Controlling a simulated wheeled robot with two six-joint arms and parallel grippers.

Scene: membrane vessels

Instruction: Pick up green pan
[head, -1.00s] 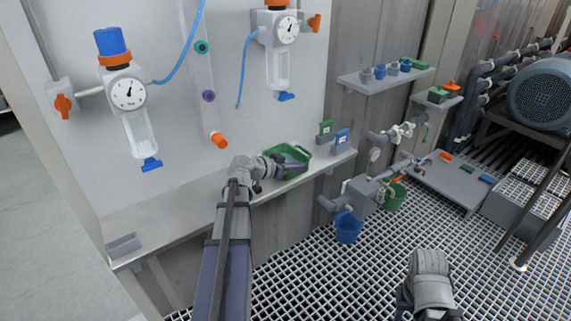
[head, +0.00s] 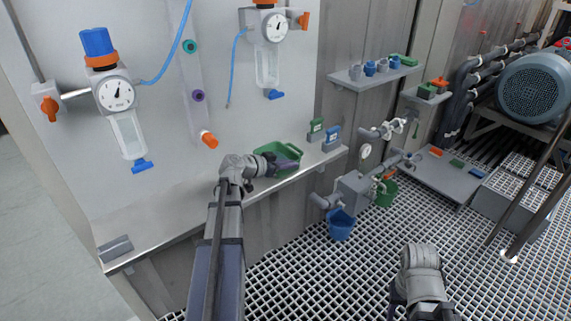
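The pan still rests on the shelf. My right arm shows at the bottom right over the floor grating, and the state of its gripper is unclear.
The shelf (head: 160,218) is mostly bare, with a small grey block (head: 115,248) at its left end. Gauges hang above. A blue bucket (head: 341,225) stands on the grating.

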